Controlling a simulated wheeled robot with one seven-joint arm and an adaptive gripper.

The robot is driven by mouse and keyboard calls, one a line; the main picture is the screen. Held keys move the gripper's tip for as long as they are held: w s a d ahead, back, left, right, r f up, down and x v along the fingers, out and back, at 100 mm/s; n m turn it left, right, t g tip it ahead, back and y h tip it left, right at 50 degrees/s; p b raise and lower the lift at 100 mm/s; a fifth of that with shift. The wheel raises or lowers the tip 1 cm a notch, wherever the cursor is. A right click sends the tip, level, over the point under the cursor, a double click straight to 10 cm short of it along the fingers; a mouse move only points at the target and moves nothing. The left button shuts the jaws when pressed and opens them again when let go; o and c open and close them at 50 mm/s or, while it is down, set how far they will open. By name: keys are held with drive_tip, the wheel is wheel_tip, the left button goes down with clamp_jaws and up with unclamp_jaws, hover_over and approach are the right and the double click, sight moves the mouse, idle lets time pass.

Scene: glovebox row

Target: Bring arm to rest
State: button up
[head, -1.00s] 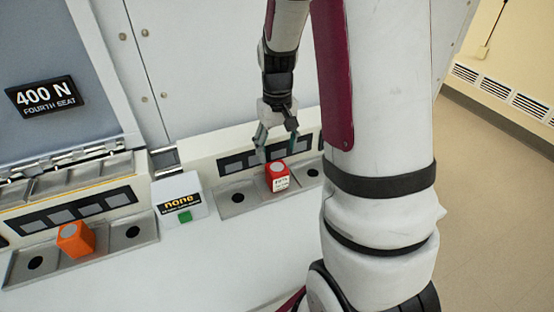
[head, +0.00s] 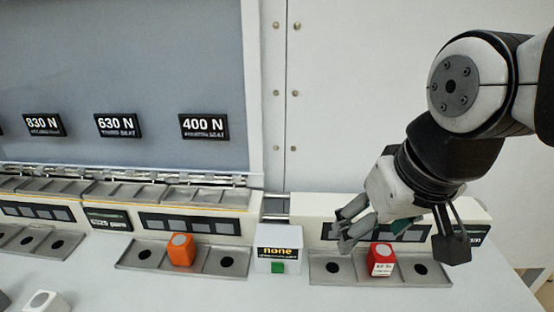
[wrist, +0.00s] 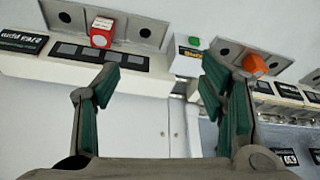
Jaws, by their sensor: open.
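My gripper (head: 400,236) is open and empty in the head view, above and in front of the right-hand station, close to a red block. In the wrist view its two green-padded fingers (wrist: 165,100) are spread wide with nothing between them. The red block (head: 381,259) with a white label sits in the middle of the right grey tray (head: 325,272); it also shows in the wrist view (wrist: 101,38). I cannot tell from the head view how far the gripper is above the block. My arm enters from the right edge.
An orange block (head: 180,250) sits mid-tray at the station to the left. A white box (head: 277,240) reading "none", with a green button, stands between the trays. Signs 830 N, 630 N and 400 N (head: 204,127) mark the grey panel behind. The white front surface (head: 200,292) is largely clear.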

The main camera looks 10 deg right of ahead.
drive_tip(key=s, duration=0.1)
drive_tip(key=s+a, duration=0.1)
drive_tip(key=shift+s+r+t, duration=0.2)
drive_tip(key=shift+s+t, duration=0.1)
drive_tip(key=shift+s, duration=0.05)
idle(1.1)
